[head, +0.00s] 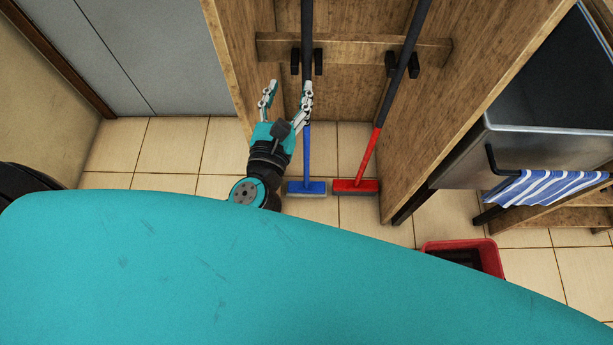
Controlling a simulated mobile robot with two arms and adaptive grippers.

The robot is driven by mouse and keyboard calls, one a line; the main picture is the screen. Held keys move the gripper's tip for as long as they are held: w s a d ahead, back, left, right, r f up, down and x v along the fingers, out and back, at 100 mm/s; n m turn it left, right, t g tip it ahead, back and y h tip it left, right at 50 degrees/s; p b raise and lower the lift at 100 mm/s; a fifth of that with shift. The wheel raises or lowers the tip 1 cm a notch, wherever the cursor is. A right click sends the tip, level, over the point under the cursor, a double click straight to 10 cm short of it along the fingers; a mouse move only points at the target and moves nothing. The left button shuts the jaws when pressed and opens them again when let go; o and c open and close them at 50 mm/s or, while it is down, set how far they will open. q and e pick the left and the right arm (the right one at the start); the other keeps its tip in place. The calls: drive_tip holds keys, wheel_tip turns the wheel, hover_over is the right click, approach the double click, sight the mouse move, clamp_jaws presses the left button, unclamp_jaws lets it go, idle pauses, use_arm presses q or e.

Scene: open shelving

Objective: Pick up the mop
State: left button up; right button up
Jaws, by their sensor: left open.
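Two long-handled floor tools stand upright in the open wooden shelving, and I cannot tell for certain which is the mop. The blue one (307,160) has a dark upper handle, a blue lower handle and a flat blue head on the tiles. The red one (369,155) is to its right, leaning slightly, with a dark upper handle and a red head on the floor. My left gripper (288,93) is open and empty, with its right finger beside or overlapping the blue tool's handle; contact is unclear. My right gripper is not in view.
A wooden crossbar (352,50) with dark clips holds both handles. Wooden side panels (445,130) bound the bay. Tiled floor at left is clear.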

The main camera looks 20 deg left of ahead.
use_arm(q)
approach(305, 43)
drive_tip(key=w, duration=0.2)
drive_tip(key=w+p, duration=0.1)
drive_tip(key=w, duration=0.2)
drive_tip(key=shift+w+a+r, duration=0.15)
drive_tip(key=shift+w+r, duration=0.1)
drive_tip(key=shift+w+a+f, duration=0.15)
drive_tip(key=shift+w, duration=1.3)
drive_tip(key=shift+w+a+f, duration=0.15)
drive_tip(key=shift+w, duration=1.3)
drive_tip(key=shift+c, duration=0.4)
clamp_jaws()
